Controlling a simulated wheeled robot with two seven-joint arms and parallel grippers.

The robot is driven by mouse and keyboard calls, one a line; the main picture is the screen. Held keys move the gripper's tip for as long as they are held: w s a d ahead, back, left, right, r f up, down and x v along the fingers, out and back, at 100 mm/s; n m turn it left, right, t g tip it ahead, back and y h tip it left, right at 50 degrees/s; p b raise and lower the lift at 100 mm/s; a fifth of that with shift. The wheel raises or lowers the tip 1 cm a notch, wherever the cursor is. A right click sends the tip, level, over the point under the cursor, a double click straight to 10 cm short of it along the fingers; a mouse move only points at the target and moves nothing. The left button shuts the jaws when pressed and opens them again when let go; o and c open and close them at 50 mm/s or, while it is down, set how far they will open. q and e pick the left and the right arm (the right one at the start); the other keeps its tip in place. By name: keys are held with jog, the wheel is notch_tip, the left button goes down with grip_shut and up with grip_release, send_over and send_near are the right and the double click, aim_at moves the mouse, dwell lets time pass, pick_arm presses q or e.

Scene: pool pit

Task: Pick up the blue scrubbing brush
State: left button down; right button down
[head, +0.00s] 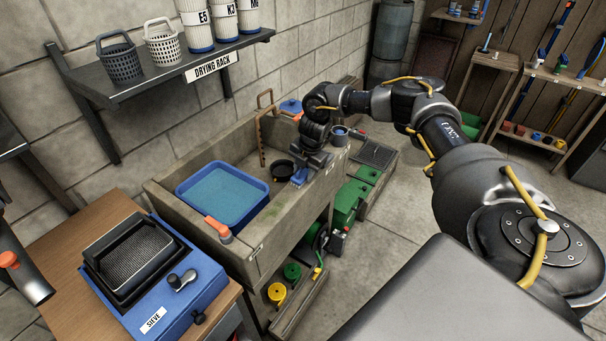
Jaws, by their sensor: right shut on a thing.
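The blue scrubbing brush (299,177) is at the right end of the stone sink (160,193), by the sink's front wall. Only its blue part shows; the rest is hidden by my right gripper. My right gripper (306,167) reaches down over the sink from the right and is shut on the brush. I cannot tell whether the brush touches the sink. My left gripper is not in view.
A blue basin (263,214) of water fills the sink's left part. A dark round dish (282,170) lies left of the brush. An orange-handled tool (217,228) rests on the front rim. A drying rack (142,86) hangs above; a blue sieve box (205,283) stands front left.

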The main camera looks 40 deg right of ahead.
jog(key=shift+r, duration=0.2)
notch_tip(320, 180, up, 2)
jog(key=shift+w+r+b, duration=0.15)
jog(key=shift+b, duration=0.5)
jog(key=s+a+r, duration=0.8)
jog(key=s+r, duration=0.2)
jog(key=s, duration=0.1)
jog(key=shift+s+a, duration=0.15)
jog(key=shift+a, duration=0.2)
jog(key=shift+r, duration=0.1)
